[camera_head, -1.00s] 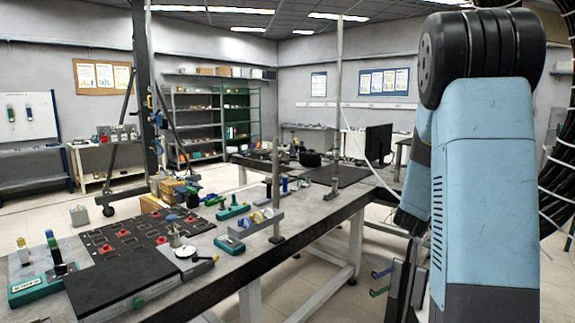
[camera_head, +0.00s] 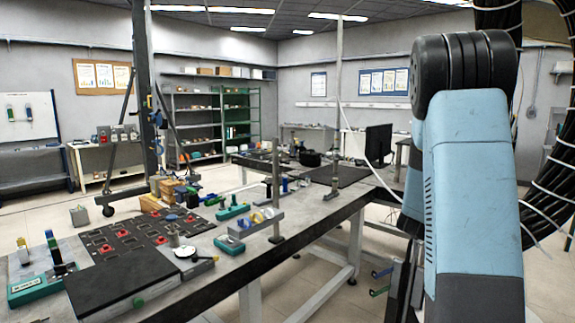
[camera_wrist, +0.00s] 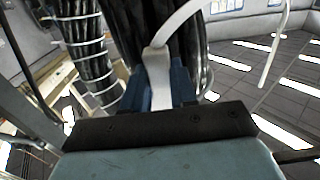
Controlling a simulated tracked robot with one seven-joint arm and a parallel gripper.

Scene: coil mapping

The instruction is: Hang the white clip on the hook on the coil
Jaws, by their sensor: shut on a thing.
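In the wrist view my gripper (camera_wrist: 158,72) has blue fingers shut on the white clip (camera_wrist: 159,88), a pale strap between them. From the fingers a white band bends up and right, then curves down at its far end (camera_wrist: 271,55). Behind the fingers hangs the black coil (camera_wrist: 85,45), a bundle of black cable with white wraps. It also shows at the right edge of the head view (camera_head: 552,200). The gripper looks close to the coil; I cannot tell whether they touch. I cannot make out the hook on the coil.
A long workbench (camera_head: 320,215) with a black board (camera_head: 125,285), small devices and upright posts stands left of my arm. Open floor lies between the bench and the back shelves (camera_head: 195,125).

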